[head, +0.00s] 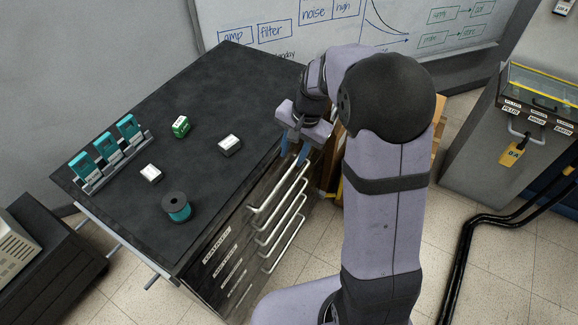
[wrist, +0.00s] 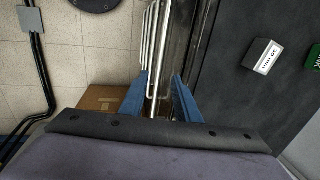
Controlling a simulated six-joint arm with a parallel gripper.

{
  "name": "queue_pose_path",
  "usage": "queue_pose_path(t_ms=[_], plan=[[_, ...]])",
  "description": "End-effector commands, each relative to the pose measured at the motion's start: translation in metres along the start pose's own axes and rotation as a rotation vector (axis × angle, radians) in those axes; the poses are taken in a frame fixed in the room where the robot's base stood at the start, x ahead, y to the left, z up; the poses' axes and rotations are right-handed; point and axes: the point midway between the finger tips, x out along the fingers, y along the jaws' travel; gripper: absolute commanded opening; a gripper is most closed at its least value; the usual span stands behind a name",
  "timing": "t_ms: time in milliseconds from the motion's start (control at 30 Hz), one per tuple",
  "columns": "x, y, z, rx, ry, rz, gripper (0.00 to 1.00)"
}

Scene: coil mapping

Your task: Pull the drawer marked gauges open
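The dark bench cabinet (head: 205,262) has several drawers, all flush with its front. Each has a white label on the left, too small to read, so I cannot tell which is marked gauges. Long silver bar handles (head: 284,222) run along the drawer fronts and also show in the wrist view (wrist: 151,45). My gripper (head: 293,150) is above the far right end of the handles by the bench's front edge, blue fingers pointing down. In the wrist view my gripper (wrist: 161,85) is open, with handles seen between its fingers. I see no clear contact.
On the black benchtop (head: 205,95) are a teal spool (head: 176,207), a rack of teal items (head: 110,150), a green box (head: 181,127) and two white-topped boxes (head: 230,144). A cardboard box (wrist: 108,99) stands on the floor. Tiled floor before the drawers is partly clear.

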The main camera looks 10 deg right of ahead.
Motion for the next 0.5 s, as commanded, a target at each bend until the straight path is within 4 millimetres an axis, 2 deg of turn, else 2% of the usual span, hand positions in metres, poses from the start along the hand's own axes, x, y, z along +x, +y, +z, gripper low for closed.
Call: queue_pose_path(t_ms=[233,500], plan=[[0.008,0.000,0.000,0.000,-0.001,0.001,0.29],[0.040,0.001,0.001,-0.002,-0.004,0.004,0.29]])
